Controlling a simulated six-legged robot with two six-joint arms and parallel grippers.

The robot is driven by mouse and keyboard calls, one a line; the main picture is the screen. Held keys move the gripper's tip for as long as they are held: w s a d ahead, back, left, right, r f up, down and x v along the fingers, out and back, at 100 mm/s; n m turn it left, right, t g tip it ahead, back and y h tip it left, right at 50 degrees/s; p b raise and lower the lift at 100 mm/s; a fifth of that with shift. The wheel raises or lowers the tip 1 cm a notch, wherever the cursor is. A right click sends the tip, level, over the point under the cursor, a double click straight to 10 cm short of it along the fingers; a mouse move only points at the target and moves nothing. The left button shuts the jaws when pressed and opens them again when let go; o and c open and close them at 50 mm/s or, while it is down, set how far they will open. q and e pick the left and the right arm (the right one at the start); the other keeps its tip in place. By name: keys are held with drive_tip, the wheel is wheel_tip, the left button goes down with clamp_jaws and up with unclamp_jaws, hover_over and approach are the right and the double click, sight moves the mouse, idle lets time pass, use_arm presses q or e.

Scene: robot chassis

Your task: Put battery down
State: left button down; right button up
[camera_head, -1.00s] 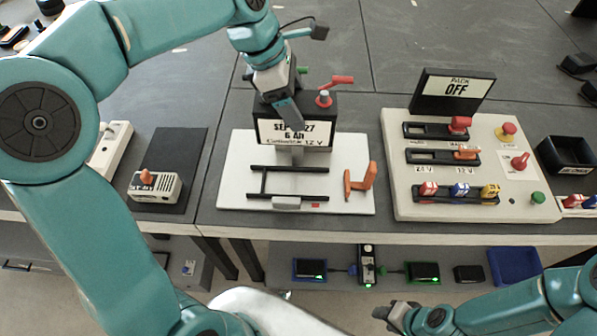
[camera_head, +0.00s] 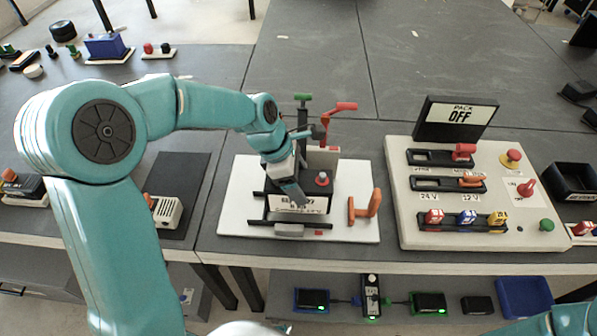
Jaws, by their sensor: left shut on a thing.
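The battery (camera_head: 318,198) is a dark box with a white label on its front and a red terminal on top. It is low at the white base plate (camera_head: 355,228), within the black rail frame (camera_head: 258,224); I cannot tell whether it touches the plate. My left gripper (camera_head: 292,192) is shut on the battery from above, and hides part of its top and label. An orange lever (camera_head: 366,206) stands on the plate to the battery's right. Red and green clamp handles (camera_head: 340,107) show behind the battery. My right gripper is out of view.
A white control panel (camera_head: 405,225) with a sign reading OFF, sliders, coloured plugs and knobs stands to the right. A small cream device (camera_head: 166,211) sits to the left. A shelf below holds several small devices and a blue tray (camera_head: 524,297).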

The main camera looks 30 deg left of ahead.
use_arm(q)
drive_tip(key=shift+w+f, duration=0.1)
drive_tip(key=shift+f, duration=1.8)
drive_tip(key=shift+r, duration=0.1)
drive_tip(key=shift+c, duration=1.5)
unclamp_jaws()
drive_tip(key=shift+f, duration=0.3)
drive_tip(key=shift+s+r, duration=0.1)
drive_tip(key=shift+s, duration=0.15)
